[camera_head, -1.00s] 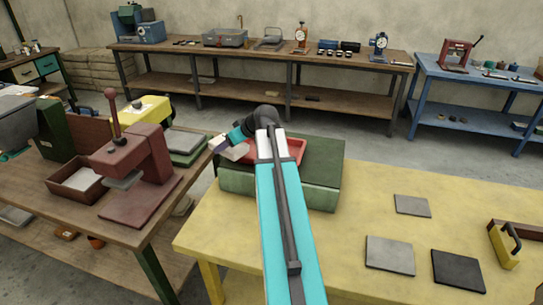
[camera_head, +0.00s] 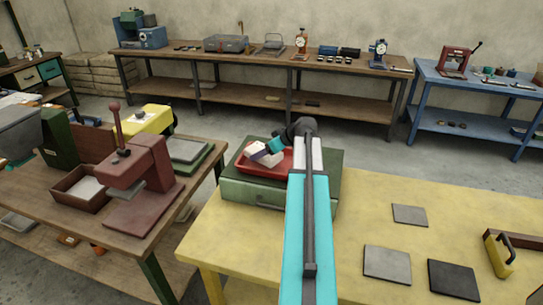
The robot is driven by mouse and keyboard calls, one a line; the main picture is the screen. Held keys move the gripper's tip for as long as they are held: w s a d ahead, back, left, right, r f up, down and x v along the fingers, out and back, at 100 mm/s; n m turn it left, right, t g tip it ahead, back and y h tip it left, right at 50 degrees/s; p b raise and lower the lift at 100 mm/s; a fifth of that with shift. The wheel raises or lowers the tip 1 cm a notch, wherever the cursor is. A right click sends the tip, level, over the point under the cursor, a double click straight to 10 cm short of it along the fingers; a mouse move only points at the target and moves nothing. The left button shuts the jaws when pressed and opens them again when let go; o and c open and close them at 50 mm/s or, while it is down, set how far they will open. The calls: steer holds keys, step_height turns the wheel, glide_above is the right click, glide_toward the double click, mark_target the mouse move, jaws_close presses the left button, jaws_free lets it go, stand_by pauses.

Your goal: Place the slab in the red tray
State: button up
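My gripper (camera_head: 262,154) is over the red tray (camera_head: 249,168), with pale blocky parts at its end. The view is too small to tell whether it is open, shut or holding something. The red tray lies on a green box on the yellow table, partly hidden behind my arm. Flat slabs lie apart on the yellow table: a small grey slab (camera_head: 409,215), a larger grey slab (camera_head: 388,264) and a dark slab (camera_head: 455,280). Another grey slab (camera_head: 187,150) lies on a green block on the left bench. I cannot tell which slab the task means.
The green box (camera_head: 250,191) stands at the yellow table's far left corner. A dark red press (camera_head: 142,175) and a brown open box (camera_head: 80,188) stand on the left bench. A yellow-handled tool (camera_head: 498,254) lies at the right. The yellow table's middle is mostly clear.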

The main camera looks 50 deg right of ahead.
steer(key=shift+s+d+f+p, duration=0.1)
steer(key=shift+s+d, duration=0.15)
steer(key=shift+d, duration=0.2)
steer(key=shift+s+d+r+p, duration=0.15)
steer(key=shift+s+d, duration=0.1)
steer(key=shift+d, duration=0.25)
steer(key=shift+s+d+f+p, duration=0.15)
steer(key=shift+s+d, duration=0.1)
steer(key=shift+d, duration=0.2)
steer(key=shift+f, duration=0.15)
steer(key=shift+f+p, duration=0.8)
steer(key=shift+f, duration=0.8)
steer(key=shift+f, duration=0.15)
steer(key=o, duration=1.5)
steer(key=shift+r, duration=0.2)
